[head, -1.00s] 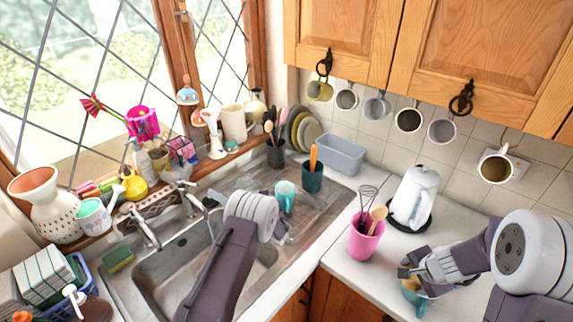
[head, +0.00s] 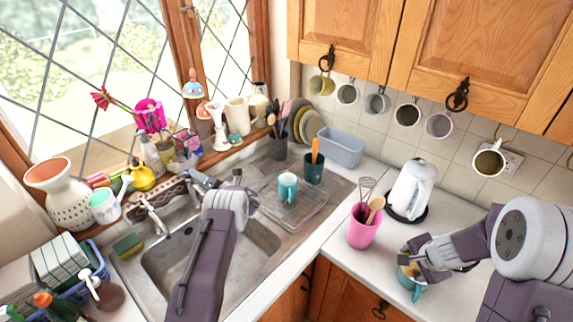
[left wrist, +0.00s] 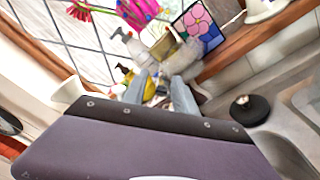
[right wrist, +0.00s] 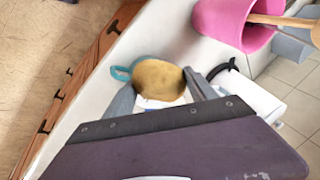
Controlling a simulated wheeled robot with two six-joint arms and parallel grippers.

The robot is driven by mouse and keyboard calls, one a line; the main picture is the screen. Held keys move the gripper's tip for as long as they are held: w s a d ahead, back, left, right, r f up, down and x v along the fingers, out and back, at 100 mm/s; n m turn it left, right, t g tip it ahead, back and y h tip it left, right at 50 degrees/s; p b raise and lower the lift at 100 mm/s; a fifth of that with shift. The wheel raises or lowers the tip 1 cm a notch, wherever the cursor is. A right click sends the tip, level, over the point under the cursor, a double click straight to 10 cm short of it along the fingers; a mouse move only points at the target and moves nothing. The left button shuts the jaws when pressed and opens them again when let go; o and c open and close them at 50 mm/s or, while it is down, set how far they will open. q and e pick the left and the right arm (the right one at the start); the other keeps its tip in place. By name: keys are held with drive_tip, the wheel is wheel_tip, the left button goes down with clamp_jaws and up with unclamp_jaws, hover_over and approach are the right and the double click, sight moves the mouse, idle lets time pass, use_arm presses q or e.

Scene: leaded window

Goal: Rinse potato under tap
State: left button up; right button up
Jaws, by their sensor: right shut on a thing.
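In the head view my right gripper (head: 411,262) is at a teal bowl or mug (head: 414,288) on the right counter. A metal tap (head: 152,218) stands at the sink's (head: 165,262) back edge.
A teal mug (head: 288,187) stands on the drainboard. A pink utensil pot (head: 365,228) and a white kettle (head: 411,190) stand left of and behind my right gripper. A sponge (head: 128,245) lies left of the sink.

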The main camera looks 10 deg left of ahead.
use_arm(q)
drive_tip(key=shift+w+f, duration=0.1)
drive_tip(key=shift+w, duration=0.05)
clamp_jaws()
drive_tip(key=shift+f, duration=0.15)
idle(1.1)
